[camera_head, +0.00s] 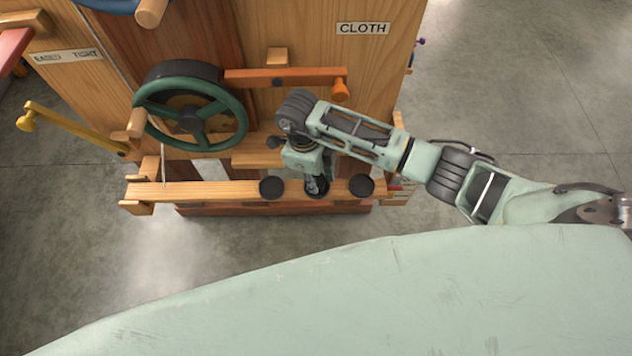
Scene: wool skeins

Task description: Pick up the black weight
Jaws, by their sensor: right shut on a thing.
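Several round black weights are in a row along the front wooden rail (210,190). One black weight (271,187) is left of my right gripper, and another black weight (361,186) is right of it. My right gripper (316,187) points down at the rail and is shut on the middle black weight (318,194). The fingers cover much of that weight, and I cannot tell whether it touches the rail. My left gripper is not in view.
A wooden machine stands behind the rail, with a green handwheel (190,115), an orange lever (285,76), a yellow lever (70,128) and a sign (363,28) reading "CLOTH". Grey floor (520,90) is open at the right.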

